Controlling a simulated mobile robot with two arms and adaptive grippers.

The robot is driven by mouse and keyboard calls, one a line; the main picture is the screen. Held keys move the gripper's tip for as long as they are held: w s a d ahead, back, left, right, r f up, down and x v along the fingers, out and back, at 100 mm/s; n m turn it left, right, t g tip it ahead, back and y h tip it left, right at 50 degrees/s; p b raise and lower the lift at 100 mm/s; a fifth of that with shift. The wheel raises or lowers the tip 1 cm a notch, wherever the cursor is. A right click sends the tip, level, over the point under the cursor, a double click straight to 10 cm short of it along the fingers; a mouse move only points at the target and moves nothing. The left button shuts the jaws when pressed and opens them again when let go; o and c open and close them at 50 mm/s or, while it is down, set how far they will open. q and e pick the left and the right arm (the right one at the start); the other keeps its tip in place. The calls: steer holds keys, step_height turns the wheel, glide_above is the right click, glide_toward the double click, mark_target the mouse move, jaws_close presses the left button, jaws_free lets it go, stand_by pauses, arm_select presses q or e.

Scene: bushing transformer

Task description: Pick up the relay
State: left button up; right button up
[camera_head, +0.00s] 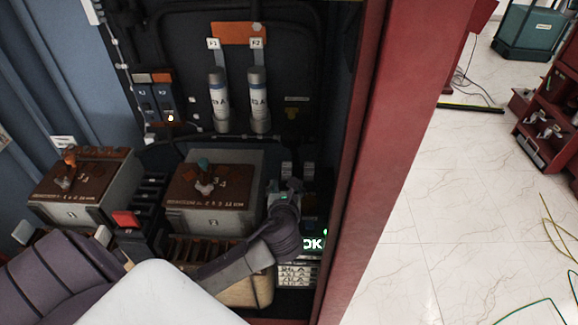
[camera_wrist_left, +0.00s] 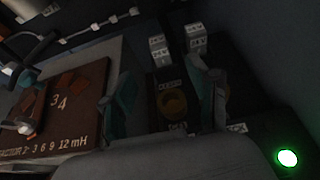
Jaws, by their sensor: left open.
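I cannot tell for sure which part is the relay. Two small pale blocks, a left one (camera_head: 286,168) and a right one (camera_head: 308,170), stand at the cabinet's lower right. In the left wrist view the left block (camera_wrist_left: 159,49) and right block (camera_wrist_left: 195,38) carry labels that seem to read 24 V. My left gripper (camera_head: 285,187) is just in front of them. In the wrist view its teal-grey fingers are apart, with a dark unit bearing a round brownish part (camera_wrist_left: 172,103) seen between them. Nothing is held. The right gripper is not in view.
Two brown-topped boxes, a left one (camera_head: 82,185) and a middle one (camera_head: 212,190), stand left of the gripper. Two fuse cylinders (camera_head: 218,98) (camera_head: 258,100) hang above. The red cabinet post (camera_head: 375,180) is close on the right. A green light (camera_wrist_left: 288,158) glows nearby.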

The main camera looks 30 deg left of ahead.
mark_target(287, 170)
arm_select(q)
steer(key=x, duration=0.6)
steer(key=shift+w+a+f, duration=0.1)
steer(key=shift+w, duration=0.1)
steer(key=shift+w+a+f, duration=0.15)
steer(key=shift+w+a, duration=0.15)
steer(key=shift+w, duration=0.1)
steer(key=x, duration=0.3)
steer(key=shift+w+a, duration=0.2)
steer(key=shift+w, duration=0.1)
steer(key=shift+w+a+f, duration=0.2)
steer(key=shift+w, duration=0.15)
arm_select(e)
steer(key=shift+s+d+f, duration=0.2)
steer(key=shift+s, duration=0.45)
arm_select(q)
steer(key=shift+r, duration=0.1)
jaws_close()
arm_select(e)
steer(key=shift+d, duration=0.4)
